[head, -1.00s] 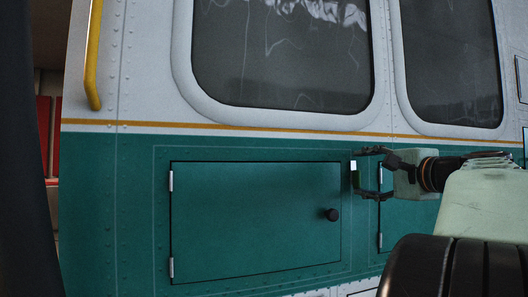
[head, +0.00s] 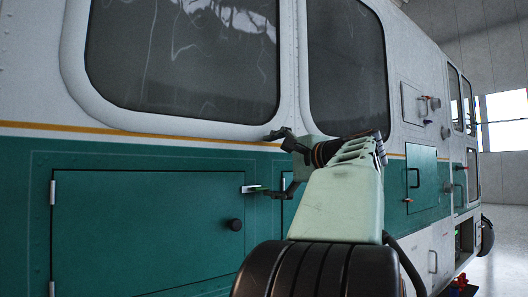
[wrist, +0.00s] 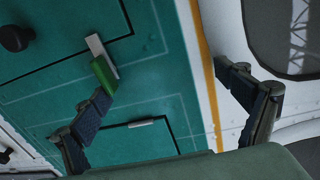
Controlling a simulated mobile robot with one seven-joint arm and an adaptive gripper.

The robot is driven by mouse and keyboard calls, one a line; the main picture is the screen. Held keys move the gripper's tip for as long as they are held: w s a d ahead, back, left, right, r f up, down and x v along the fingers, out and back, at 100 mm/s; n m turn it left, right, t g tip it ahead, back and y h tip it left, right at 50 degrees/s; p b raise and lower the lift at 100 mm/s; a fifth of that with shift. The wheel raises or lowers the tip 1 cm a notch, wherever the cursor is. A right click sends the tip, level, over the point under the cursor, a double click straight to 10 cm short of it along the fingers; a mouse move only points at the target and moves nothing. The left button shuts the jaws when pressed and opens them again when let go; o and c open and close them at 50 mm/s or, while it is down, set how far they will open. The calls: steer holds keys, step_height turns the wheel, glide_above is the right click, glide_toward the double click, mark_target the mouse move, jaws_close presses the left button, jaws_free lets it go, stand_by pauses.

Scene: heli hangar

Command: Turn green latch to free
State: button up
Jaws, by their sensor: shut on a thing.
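The green latch shows in the wrist view (wrist: 104,74) as a green block on a pale metal plate, at the edge of a teal hatch panel (wrist: 60,35). In the head view the small latch (head: 254,188) sits at the hatch's upper right edge. My gripper (head: 270,162) is beside it, in front of the teal wall. Its two fingers, seen in the wrist view (wrist: 165,80), stand wide apart with only the wall between them. The left fingertip there is at the latch's lower end and seems to touch it. The other finger is well away from the latch.
A black knob (head: 235,225) sticks out of the hatch near the latch. A second hatch lies partly behind my arm. Windows (head: 185,55) are above. Further right are a teal door with a handle (head: 415,178) and open hangar floor (head: 506,235).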

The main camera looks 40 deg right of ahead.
steer(key=shift+s+a+r, duration=0.3)
steer(key=shift+s+r, duration=0.55)
steer(key=shift+r, duration=0.05)
steer(key=shift+c, duration=1.4)
steer(key=shift+s, duration=0.55)
steer(key=shift+c, duration=0.4)
steer(key=s, duration=0.1)
steer(key=s+a, duration=0.1)
steer(key=s, duration=0.1)
steer(key=shift+a+r, duration=0.15)
steer(key=shift+r, duration=0.15)
steer(key=shift+c, duration=1.3)
steer(key=s+f, duration=0.1)
steer(key=s, duration=0.6)
steer(key=shift+s+a, duration=0.25)
steer(key=shift+r, duration=0.1)
steer(key=shift+w, duration=0.1)
